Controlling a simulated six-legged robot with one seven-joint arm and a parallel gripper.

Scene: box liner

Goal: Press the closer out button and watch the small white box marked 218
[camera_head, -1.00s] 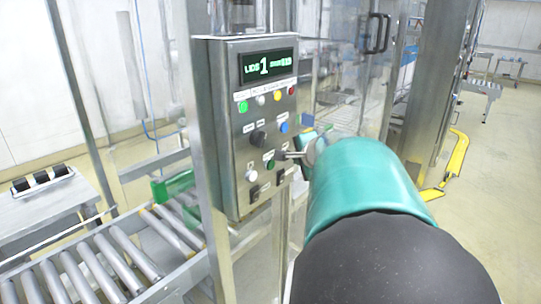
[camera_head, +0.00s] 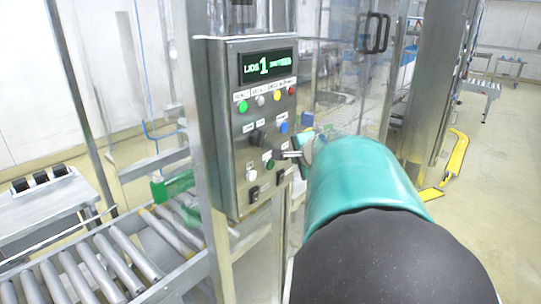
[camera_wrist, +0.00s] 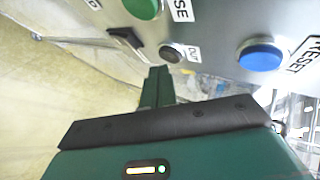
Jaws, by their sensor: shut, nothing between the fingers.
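The closer out button is a small dark round button marked OUT (camera_wrist: 172,52) on the steel control panel (camera_head: 229,130). In the wrist view it sits just beyond my fingertips. My gripper (camera_wrist: 158,88) is shut and empty, its green fingers pointing at the panel's lower part; I cannot tell whether they touch the button. In the head view my gripper (camera_head: 291,154) is at the panel's right edge, largely hidden by my teal arm. I see no small white box marked 218 in either view.
A blue button (camera_wrist: 260,55) marked RESET, a green button (camera_wrist: 140,8) and a black rocker switch (camera_wrist: 125,40) surround the OUT button. The panel's display (camera_head: 267,66) shows a large 1. A roller conveyor (camera_head: 110,262) runs at the lower left.

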